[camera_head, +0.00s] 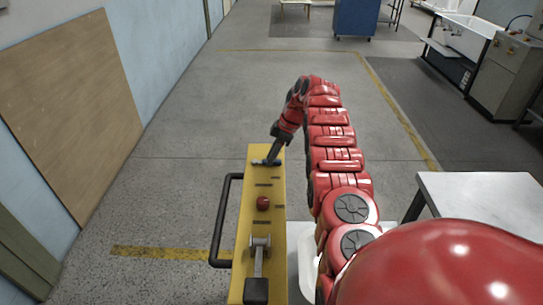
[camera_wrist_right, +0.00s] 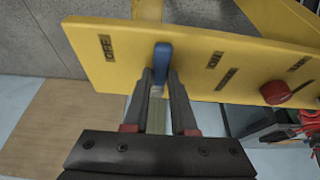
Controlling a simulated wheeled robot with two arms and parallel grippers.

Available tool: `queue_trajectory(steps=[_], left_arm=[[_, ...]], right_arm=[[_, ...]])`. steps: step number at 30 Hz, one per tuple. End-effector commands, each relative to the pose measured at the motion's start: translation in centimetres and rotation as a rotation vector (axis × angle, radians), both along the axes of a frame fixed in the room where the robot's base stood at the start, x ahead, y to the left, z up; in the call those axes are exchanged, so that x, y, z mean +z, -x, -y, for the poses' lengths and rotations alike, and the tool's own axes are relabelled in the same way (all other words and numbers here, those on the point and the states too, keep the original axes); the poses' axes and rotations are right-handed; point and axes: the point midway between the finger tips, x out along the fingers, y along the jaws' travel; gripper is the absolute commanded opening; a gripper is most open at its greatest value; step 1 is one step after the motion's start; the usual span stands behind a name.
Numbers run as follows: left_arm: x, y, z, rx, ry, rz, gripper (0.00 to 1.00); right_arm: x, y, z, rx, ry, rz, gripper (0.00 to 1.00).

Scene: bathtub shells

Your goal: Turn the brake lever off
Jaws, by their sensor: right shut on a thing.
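The brake lever, a blue handle (camera_wrist_right: 162,58), stands on a yellow panel (camera_wrist_right: 85,52) in the right wrist view. It sits between an OFF label (camera_wrist_right: 105,46) on the left and an ON label (camera_wrist_right: 214,60) on the right. My right gripper (camera_wrist_right: 163,80) is shut on the lever, a finger at each side. In the head view my right gripper (camera_head: 267,161) is at the far end of the yellow panel (camera_head: 245,212), where the lever is mostly hidden by it. My left gripper is in neither view.
A red button (camera_head: 263,203) and a grey lever with a black grip (camera_head: 256,288) are on the nearer panel. A black handrail (camera_head: 222,220) runs along its left side. A white table (camera_head: 485,200) is at right. The floor beyond the panel is clear.

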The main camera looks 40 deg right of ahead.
Motion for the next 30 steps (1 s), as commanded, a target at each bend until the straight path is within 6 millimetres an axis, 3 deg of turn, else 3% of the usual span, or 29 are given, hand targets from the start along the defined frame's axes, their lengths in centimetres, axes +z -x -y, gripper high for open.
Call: queue_trajectory(steps=[1,6,17,25,30], left_arm=[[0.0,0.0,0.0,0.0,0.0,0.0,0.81],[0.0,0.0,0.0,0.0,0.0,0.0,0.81],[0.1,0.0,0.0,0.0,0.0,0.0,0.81],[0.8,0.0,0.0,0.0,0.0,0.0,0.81],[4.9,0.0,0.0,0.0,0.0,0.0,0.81]], right_arm=[[-0.1,0.1,0.0,0.002,0.0,-0.003,0.26],[-0.1,0.0,0.0,0.001,0.0,-0.002,0.55],[0.2,0.1,0.1,0.0,0.0,0.0,0.55],[3.2,0.7,1.1,-0.001,0.004,0.003,0.55],[6.4,1.3,1.8,-0.001,0.001,0.0,0.55]])
